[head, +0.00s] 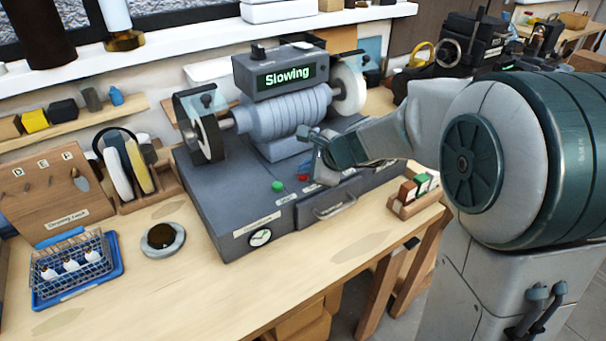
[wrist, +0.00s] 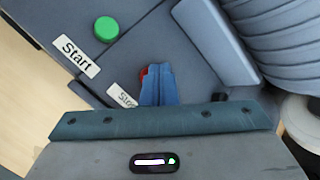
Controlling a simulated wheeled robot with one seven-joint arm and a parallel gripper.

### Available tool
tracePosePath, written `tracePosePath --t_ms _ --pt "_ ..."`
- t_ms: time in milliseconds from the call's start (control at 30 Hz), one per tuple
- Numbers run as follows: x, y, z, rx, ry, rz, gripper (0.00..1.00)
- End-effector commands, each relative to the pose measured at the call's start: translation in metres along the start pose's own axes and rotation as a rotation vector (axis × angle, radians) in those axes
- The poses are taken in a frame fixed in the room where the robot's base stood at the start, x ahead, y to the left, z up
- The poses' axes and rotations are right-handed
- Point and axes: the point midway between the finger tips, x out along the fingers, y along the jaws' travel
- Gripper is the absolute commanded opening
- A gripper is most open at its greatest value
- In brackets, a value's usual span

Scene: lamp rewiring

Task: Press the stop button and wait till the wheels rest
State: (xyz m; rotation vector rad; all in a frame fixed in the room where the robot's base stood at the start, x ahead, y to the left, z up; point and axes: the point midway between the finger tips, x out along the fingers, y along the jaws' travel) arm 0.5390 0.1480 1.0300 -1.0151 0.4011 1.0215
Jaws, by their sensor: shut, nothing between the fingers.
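The grinder (head: 200,190) stands on the bench with a wheel at each end, a left wheel (head: 209,137) and a right wheel (head: 349,90). Its display (head: 287,77) reads "Slowing". The red stop button (head: 303,177) is on the front of the base, and it shows in the wrist view (wrist: 143,76) mostly hidden behind my fingers. The green start button (head: 278,186) is left of it, and is clear in the wrist view (wrist: 106,29). My gripper (wrist: 160,85) is shut and empty, its tips at the stop button; I cannot tell whether they touch it.
A drawer handle (head: 333,205) and a gauge (head: 260,237) are on the grinder's front. A blue tray with a wire basket (head: 75,262), a round dish (head: 162,239) and a wooden rack (head: 415,194) stand nearby. The bench front is clear.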

Motion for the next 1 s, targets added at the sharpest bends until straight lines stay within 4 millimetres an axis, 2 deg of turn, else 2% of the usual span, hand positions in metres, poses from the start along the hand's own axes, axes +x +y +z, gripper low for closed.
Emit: tracePosePath --t_ms 367,667,1000 --pt "-0.001 -0.001 0.001 0.000 0.001 0.001 0.00" --pt "-0.012 -0.009 0.009 -0.001 0.000 0.001 0.00" --pt "-0.012 -0.009 0.009 0.000 0.000 0.000 0.00"
